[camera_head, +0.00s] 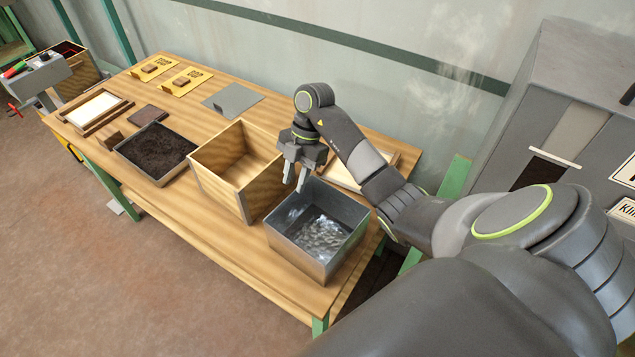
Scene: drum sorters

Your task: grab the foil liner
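The crumpled, shiny foil liner (318,234) lies inside a grey metal bin (297,257) at the right front of the wooden workbench. My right gripper (293,186) hangs above the bin's back left edge, near the wooden box beside it. Its two fingers point down and stand apart, with nothing seen between them. I cannot tell its exact height over the bin. My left gripper is not in view.
An open wooden box (240,165) stands left of the metal bin. A tray of dark soil (127,157) is farther left. Yellow plates (188,80) and a grey plate (232,99) lie at the back. A grey cabinet (560,90) stands at right.

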